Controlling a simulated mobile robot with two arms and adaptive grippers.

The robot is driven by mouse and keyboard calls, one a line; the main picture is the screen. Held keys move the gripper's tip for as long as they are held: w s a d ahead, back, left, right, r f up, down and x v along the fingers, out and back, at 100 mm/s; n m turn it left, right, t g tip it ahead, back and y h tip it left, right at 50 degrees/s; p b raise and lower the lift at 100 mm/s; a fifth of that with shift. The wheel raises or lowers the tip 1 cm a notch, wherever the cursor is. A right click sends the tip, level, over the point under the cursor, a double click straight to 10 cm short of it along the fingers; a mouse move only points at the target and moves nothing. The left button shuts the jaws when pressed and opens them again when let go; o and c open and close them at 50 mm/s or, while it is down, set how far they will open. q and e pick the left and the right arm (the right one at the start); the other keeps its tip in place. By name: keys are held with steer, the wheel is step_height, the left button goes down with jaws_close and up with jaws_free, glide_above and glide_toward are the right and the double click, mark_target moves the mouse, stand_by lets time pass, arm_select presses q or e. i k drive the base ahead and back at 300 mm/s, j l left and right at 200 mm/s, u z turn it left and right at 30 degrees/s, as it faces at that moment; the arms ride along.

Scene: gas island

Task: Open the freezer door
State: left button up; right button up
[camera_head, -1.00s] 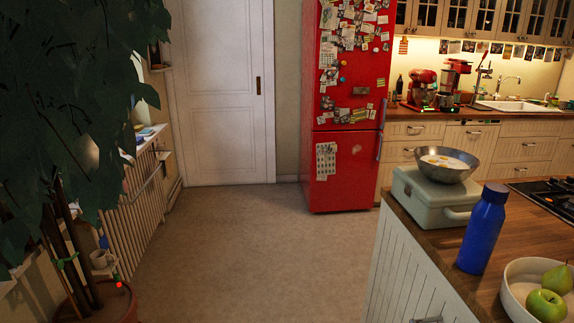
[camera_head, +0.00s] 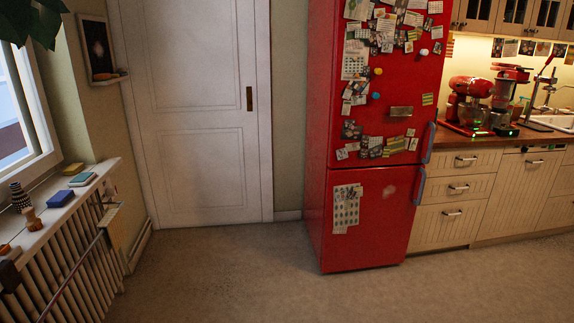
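The red fridge (camera_head: 390,125) stands against the back wall, right of the white door. Its lower door, the freezer door (camera_head: 372,222), is shut, with a paper sheet stuck on it. The freezer handle (camera_head: 419,187) is a grey vertical bar at the top right edge of that door. The upper door is also shut, covered with papers and magnets, with its own grey handle (camera_head: 429,142) just above. Neither of my grippers shows in the head view.
The floor (camera_head: 270,280) in front of the fridge is clear. A radiator (camera_head: 62,255) under a windowsill lines the left side. Drawers (camera_head: 458,190) and a counter with a red mixer (camera_head: 470,98) stand right of the fridge. A white door (camera_head: 200,110) is shut.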

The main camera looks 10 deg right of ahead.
mark_target(370, 212)
steer(key=i+z, duration=0.2)
steer(key=i, duration=0.4)
steer(key=i+j+z, duration=0.2)
steer(key=i, duration=0.4)
steer(key=i+z, duration=0.2)
steer(key=i, duration=0.35)
steer(key=i+l, duration=0.3)
steer(key=i, duration=0.2)
steer(key=i+l+z, duration=0.15)
steer(key=i+l, duration=0.15)
steer(key=i, duration=0.25)
